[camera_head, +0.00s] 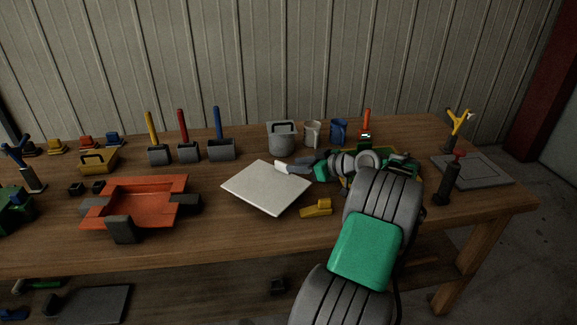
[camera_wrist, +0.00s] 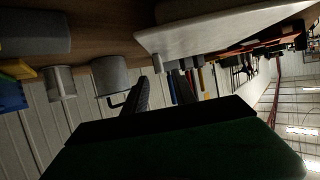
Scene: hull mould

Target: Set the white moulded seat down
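The white moulded seat (camera_head: 262,189) shows as a pale, flat, four-cornered panel near the middle of the workbench. I cannot tell if it touches the wood everywhere. My gripper (camera_head: 290,167) is at its back right edge, where a small white piece overlaps the edge. In the wrist view the seat (camera_wrist: 215,35) spans the top, past the fingertips. The two dark fingers of my gripper (camera_wrist: 160,82) stand apart with a visible gap. A small pale peg (camera_wrist: 157,62) shows near the tips; I see no finger pressed on it.
An orange tray-like mould (camera_head: 135,205) stands to the left. A yellow block (camera_head: 317,208) lies just right of the seat. A grey pail (camera_head: 281,138), a pale mug (camera_head: 313,134) and a blue mug (camera_head: 339,131) stand behind. Bare wood (camera_head: 250,230) lies in front.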

